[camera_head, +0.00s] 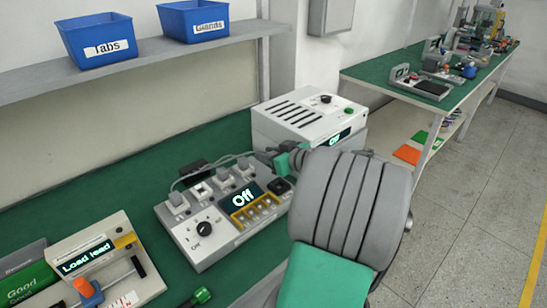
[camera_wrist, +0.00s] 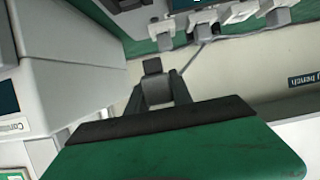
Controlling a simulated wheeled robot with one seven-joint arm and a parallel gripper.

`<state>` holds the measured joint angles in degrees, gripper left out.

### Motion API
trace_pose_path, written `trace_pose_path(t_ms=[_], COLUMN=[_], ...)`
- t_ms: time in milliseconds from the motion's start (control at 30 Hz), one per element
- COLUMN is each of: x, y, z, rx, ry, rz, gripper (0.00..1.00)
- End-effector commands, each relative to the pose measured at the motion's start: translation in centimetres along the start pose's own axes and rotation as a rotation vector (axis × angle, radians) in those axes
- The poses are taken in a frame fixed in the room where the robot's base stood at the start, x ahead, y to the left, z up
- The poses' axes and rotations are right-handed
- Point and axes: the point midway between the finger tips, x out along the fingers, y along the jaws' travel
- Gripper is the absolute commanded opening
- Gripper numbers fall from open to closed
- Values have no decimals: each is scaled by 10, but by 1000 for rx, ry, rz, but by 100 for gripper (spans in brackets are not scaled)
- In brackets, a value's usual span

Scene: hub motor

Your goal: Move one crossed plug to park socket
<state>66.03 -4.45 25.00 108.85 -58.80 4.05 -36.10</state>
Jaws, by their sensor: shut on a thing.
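My gripper (camera_wrist: 152,80) is shut on a small dark grey piece (camera_wrist: 152,66), which looks like a plug; a grey cable (camera_wrist: 196,52) runs towards it. In the head view my gripper (camera_head: 290,160) is at the back right corner of the white control box (camera_head: 205,245), partly hidden by my arm. Several pale grey plugs (camera_head: 222,176) stand in a row along the box's back edge. They also show at the top of the wrist view (camera_wrist: 200,20). I cannot tell which socket is the park socket.
A larger white vented unit (camera_head: 305,112) stands close behind my gripper. A "Load lead" fixture (camera_head: 90,258) is at the lower left. Blue bins (camera_head: 98,45) sit on the shelf (camera_head: 150,60).

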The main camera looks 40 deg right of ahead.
Motion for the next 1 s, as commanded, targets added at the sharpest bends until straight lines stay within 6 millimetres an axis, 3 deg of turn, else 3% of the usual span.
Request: trace_pose_path(t_ms=[167, 600, 1000], x=[-10, 10, 11], y=[13, 13, 13], z=[6, 54, 55], rx=[-1, 1, 0], ry=[0, 0, 0], rz=[-5, -4, -3], gripper=[0, 0, 0])
